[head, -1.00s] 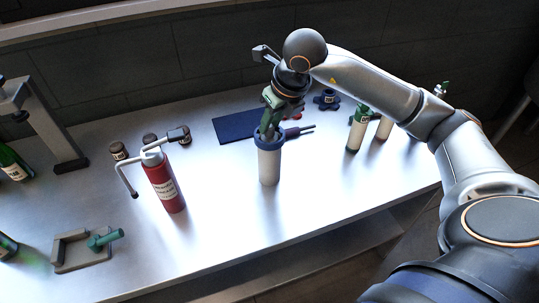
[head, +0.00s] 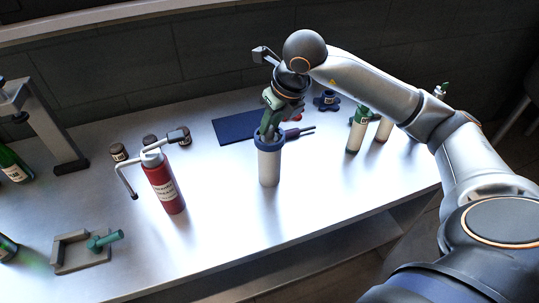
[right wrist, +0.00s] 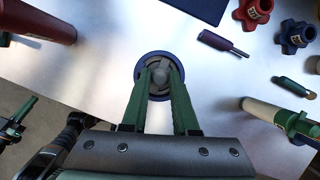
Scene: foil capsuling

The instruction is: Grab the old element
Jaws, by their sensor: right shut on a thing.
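A white cylindrical housing (head: 270,168) with a blue rim stands upright on the table, in the middle of the head view. My right gripper (head: 268,132) points down into its open top. In the right wrist view the green fingers (right wrist: 159,78) reach inside the blue rim (right wrist: 140,72). They are shut on a round grey piece, seemingly the old element (right wrist: 163,67), seated in the housing. Its lower part is hidden by the housing wall. Green and black parts at the lower left of the right wrist view look like my left gripper (right wrist: 16,120); its jaws are unclear.
A red cylinder (head: 166,190) with a bent handle stands left of the housing. A dark blue mat (head: 236,126) and a dark-red-handled tool (head: 299,132) lie behind. Pale green-topped cylinders (head: 355,137) stand right. A grey bracket (head: 70,262) sits front left. The table front is clear.

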